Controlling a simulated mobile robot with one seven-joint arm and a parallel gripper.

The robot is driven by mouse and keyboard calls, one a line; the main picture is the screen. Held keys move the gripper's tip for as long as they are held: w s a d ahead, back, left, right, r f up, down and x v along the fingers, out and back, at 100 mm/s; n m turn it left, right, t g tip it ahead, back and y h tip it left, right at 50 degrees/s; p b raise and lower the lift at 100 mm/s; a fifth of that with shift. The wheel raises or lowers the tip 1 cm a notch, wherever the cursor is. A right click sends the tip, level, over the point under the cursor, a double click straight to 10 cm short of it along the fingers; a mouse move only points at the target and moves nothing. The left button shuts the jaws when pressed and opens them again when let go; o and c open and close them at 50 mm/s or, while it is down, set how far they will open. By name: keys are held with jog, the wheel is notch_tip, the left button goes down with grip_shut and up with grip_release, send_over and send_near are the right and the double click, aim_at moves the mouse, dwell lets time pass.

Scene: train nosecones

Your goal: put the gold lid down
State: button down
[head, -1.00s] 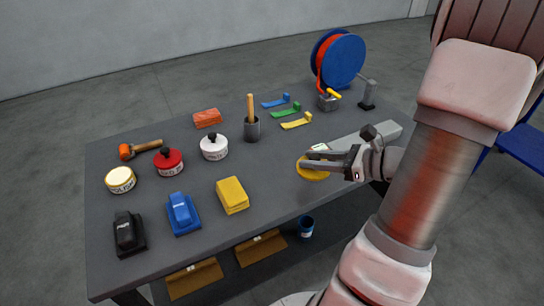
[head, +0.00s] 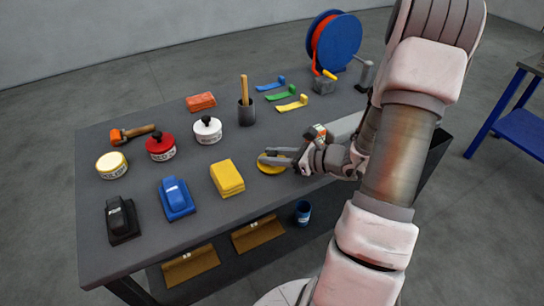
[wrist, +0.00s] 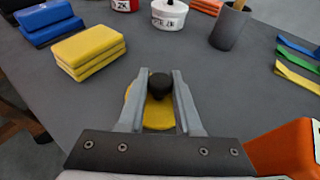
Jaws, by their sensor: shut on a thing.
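The gold lid (head: 271,168) is a round yellow disc with a black knob. In the wrist view the lid (wrist: 158,117) sits between and below my fingers, with its knob (wrist: 160,86) between them. My gripper (head: 264,159) is shut on the knob. The lid is level and low over the front part of the dark table (head: 215,140), right of the yellow block. I cannot tell whether its underside touches the tabletop. The open polish tin (head: 112,167), with a pale yellow top, stands at the table's left.
The yellow block (head: 227,180) is left of the lid. Blue (head: 176,200) and black (head: 121,222) blocks, a red tin (head: 161,148), white tin (head: 207,131) and cup (head: 246,113) stand around. An orange thing (wrist: 285,148) is close by my gripper's right. Clear tabletop lies ahead.

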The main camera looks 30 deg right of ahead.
jog(key=shift+f, duration=0.1)
jog(key=c, duration=0.6)
grip_release()
jog(key=shift+s+d+r, duration=0.15)
jog(key=shift+s+r, duration=0.05)
jog(key=shift+r, duration=0.1)
jog(key=p+v, duration=0.1)
jog(key=v, duration=1)
jog(key=shift+s+d, duration=0.15)
jog(key=shift+s, duration=0.05)
